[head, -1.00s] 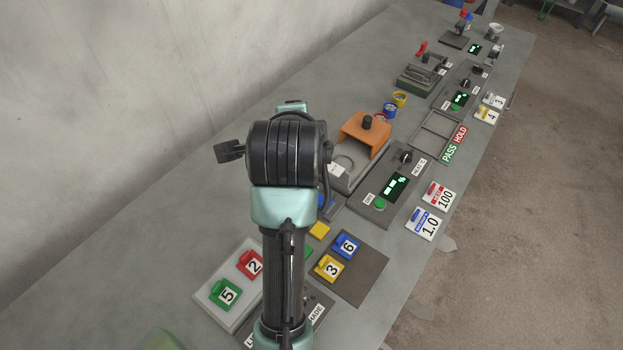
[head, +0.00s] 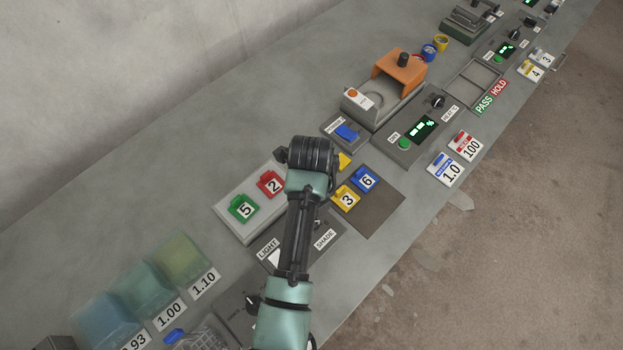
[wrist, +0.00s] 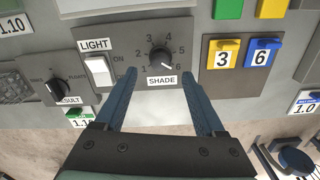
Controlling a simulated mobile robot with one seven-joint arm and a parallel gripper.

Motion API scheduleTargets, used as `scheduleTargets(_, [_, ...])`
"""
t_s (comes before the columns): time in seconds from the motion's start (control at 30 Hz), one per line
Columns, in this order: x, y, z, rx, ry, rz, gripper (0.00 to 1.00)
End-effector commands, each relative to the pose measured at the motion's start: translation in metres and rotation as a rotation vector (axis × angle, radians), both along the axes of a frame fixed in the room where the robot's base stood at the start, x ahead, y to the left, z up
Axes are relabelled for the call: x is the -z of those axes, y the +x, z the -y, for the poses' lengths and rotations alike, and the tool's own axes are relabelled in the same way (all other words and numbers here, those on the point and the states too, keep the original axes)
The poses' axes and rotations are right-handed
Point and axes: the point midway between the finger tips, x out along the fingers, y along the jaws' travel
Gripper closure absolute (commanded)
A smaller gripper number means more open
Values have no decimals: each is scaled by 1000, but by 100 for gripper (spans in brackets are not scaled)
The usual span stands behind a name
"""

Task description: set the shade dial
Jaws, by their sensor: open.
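The shade dial (wrist: 161,58) is a round black knob on a dark grey panel (wrist: 123,52), with numbers around it and a SHADE label (wrist: 161,80) below. Its white pointer mark appears turned to the lower right, toward the 6. My gripper (wrist: 158,72) is open, with its two blue-grey fingers on either side of the SHADE label in the wrist view. The knob lies just beyond the fingertips, between their lines, and nothing is held. In the head view my arm hides most of the dial, while the SHADE label (head: 325,240) shows beside it.
A white LIGHT switch (wrist: 98,70) is left of the dial on the same panel. The yellow 3 tile (wrist: 222,54) and blue 6 tile (wrist: 261,52) lie to its right. A RESULT knob (wrist: 59,89) is further left. Coloured blocks (head: 180,257) stand at lower left in the head view.

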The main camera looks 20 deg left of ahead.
Motion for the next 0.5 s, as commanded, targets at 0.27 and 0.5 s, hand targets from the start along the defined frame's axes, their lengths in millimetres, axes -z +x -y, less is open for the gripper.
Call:
scheduleTargets(0.27, [46, 0, 0, 0, 0, -1, 29])
scheduleTargets(0.5, [57, 1, 0, -1, 1, 3, 29])
